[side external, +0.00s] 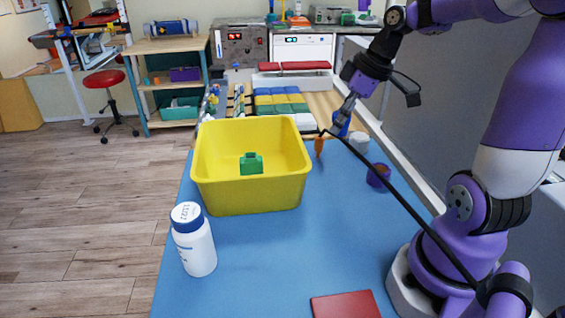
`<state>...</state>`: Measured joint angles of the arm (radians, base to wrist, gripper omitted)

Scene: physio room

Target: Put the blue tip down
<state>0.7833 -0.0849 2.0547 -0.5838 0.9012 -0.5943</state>
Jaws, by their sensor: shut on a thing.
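My gripper (342,116) is at the far right part of the blue table, to the right of the yellow bin. It is shut on a small blue tip (340,125), which shows partly below the fingers. The tip appears to be near the table's far end; I cannot tell whether it touches the surface.
A yellow bin (247,196) holding a green block (251,164) stands on the blue table (270,265). Near my gripper are an orange object (319,147), a white object (360,138) and a purple cup (378,177). A white bottle (195,245) and red pad (345,306) are nearer.

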